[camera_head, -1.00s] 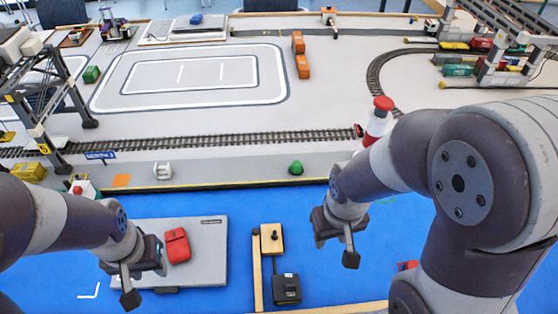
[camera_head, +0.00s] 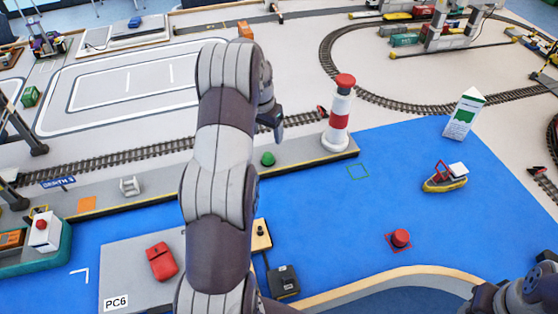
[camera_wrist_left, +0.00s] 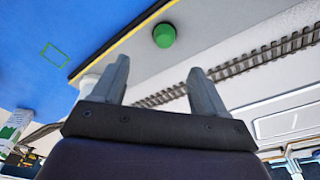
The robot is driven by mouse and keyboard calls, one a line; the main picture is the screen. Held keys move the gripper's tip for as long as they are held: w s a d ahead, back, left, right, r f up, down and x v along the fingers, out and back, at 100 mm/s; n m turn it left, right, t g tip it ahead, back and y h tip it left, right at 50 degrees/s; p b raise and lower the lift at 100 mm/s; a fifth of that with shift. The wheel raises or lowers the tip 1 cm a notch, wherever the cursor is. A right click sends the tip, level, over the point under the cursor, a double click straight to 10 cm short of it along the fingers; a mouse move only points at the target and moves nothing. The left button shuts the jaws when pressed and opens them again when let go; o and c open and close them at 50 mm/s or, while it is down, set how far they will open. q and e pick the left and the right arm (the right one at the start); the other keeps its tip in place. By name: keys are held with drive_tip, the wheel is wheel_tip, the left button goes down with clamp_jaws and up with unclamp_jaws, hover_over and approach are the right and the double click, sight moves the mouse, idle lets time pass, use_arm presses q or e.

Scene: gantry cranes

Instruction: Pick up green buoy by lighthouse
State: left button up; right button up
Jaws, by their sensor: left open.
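The green buoy (camera_head: 268,159) stands on the grey quay strip, left of the red and white lighthouse (camera_head: 338,115). My left gripper (camera_head: 277,124) is above the quay, beyond the buoy in the head view, and partly hidden by its own wrist. In the left wrist view its two fingers are spread and empty. There the green buoy (camera_wrist_left: 164,35) lies beyond the fingertips, above the gap, apart from both fingers. Only a part of my right arm shows at the bottom right corner of the head view; its gripper is not seen.
A railway track (camera_head: 120,161) runs behind the quay. A green square outline (camera_head: 357,172) is on the blue water right of the lighthouse. A red buoy (camera_head: 400,238) and a small boat (camera_head: 445,178) are farther right. A grey platform with a red object (camera_head: 161,262) lies front left.

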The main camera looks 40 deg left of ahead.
sight(267, 155)
use_arm(q)
drive_tip(key=f, duration=0.4)
drive_tip(key=f+p, duration=0.1)
drive_tip(key=f, duration=0.2)
drive_tip(key=w+a+f+p, duration=0.1)
drive_tip(key=f, duration=0.3)
drive_tip(key=shift+f, duration=0.3)
drive_tip(key=shift+w+f, duration=0.15)
drive_tip(key=shift+f, duration=0.25)
drive_tip(key=c, duration=1.2)
